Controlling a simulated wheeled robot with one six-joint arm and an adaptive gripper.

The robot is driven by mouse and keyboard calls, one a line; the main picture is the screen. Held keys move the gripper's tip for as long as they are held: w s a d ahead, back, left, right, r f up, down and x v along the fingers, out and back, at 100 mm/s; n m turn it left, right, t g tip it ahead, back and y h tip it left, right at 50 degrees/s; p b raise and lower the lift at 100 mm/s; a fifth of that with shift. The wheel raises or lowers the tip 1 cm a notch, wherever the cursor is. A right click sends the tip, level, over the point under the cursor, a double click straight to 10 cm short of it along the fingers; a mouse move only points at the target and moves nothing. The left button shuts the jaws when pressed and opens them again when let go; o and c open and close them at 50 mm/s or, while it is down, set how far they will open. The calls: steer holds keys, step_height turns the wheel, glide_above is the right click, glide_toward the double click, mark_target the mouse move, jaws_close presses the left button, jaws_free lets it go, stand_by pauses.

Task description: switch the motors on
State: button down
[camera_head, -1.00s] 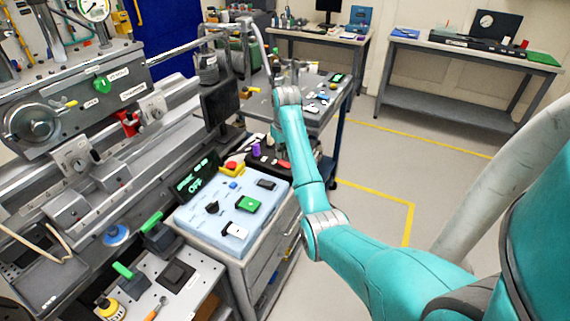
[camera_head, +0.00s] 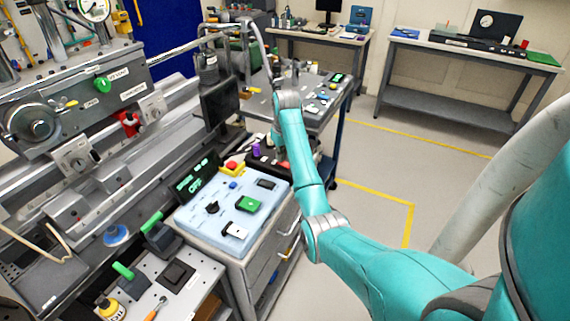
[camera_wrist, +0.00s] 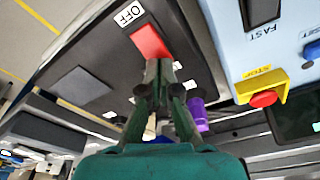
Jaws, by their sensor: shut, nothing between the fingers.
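A black box with a red rocker switch (camera_wrist: 150,40) fills the upper left of the wrist view. A white label reading OFF (camera_wrist: 129,14) is beside the switch. My gripper (camera_wrist: 160,68) is shut and empty, its fingertips at the edge of the red switch; I cannot tell whether they touch it. In the head view the black box (camera_head: 262,160) is behind the pale blue panel, and my arm partly hides it. A dark display (camera_head: 196,178) beside the panel shows green text that reads OFF.
The pale blue panel (camera_head: 216,222) carries a black knob, a green switch, a white switch and a red button on a yellow STOP base (camera_wrist: 263,97). A purple object (camera_wrist: 197,113) stands close to my fingers. Grey machinery is on the left; open floor is on the right.

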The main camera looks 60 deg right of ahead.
steer(key=shift+f, duration=0.7)
stand_by(0.6)
